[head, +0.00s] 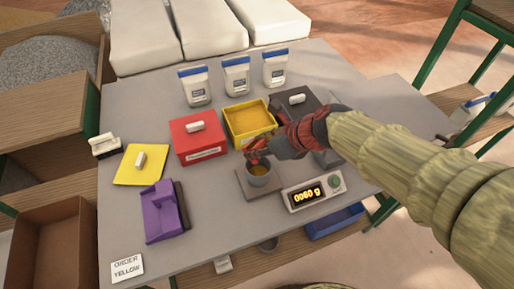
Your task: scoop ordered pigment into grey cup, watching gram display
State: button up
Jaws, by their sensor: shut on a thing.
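The order card (127,267) at the front left reads ORDER YELLOW. The open yellow box (231,128) holds yellow pigment (249,119), and its yellow lid (141,165) lies on the table at the left. The grey cup (259,180) stands on the scale's plate (243,187) with yellow inside. The gram display (307,195) reads 0060 g. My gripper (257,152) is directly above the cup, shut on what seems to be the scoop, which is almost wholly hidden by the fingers.
A lidded red box (199,146) and a lidded dark box (294,101) flank the yellow one. Several white bags, including one (195,87), stand behind. A purple holder (164,212) stands at the front left. The table (217,237) is clear in front.

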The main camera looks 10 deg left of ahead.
jog(key=shift+s+d+t+y, duration=0.2)
jog(key=shift+d+t+y, duration=0.4)
jog(key=shift+y, duration=0.4)
dwell(1.9)
